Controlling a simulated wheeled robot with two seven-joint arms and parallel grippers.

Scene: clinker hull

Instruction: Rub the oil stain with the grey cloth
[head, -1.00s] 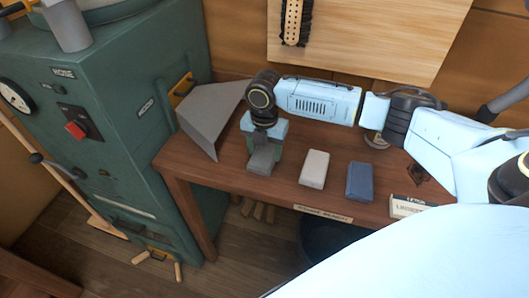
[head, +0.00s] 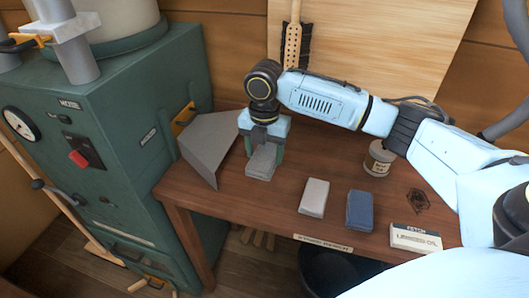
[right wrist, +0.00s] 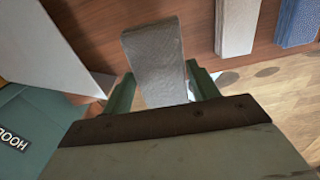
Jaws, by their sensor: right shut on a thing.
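The grey cloth (head: 261,162) is a folded, block-like pad at the left part of the wooden bench. My right gripper (head: 264,148) points down and is shut on it. In the right wrist view the grey cloth (right wrist: 155,58) sits between the two green fingers (right wrist: 162,88). It appears a little above the bench top, though the gap is hard to judge. The oil stain (head: 417,201) is a dark, irregular patch on the right part of the bench, uncovered and apart from the cloth. My left gripper is not in view.
A pale cloth (head: 314,197) and a blue cloth (head: 360,210) lie between the grey cloth and the stain. A tin (head: 379,158) stands behind the stain, and a linseed oil box (head: 416,237) in front. A grey metal hood (head: 211,148) is close left of my gripper.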

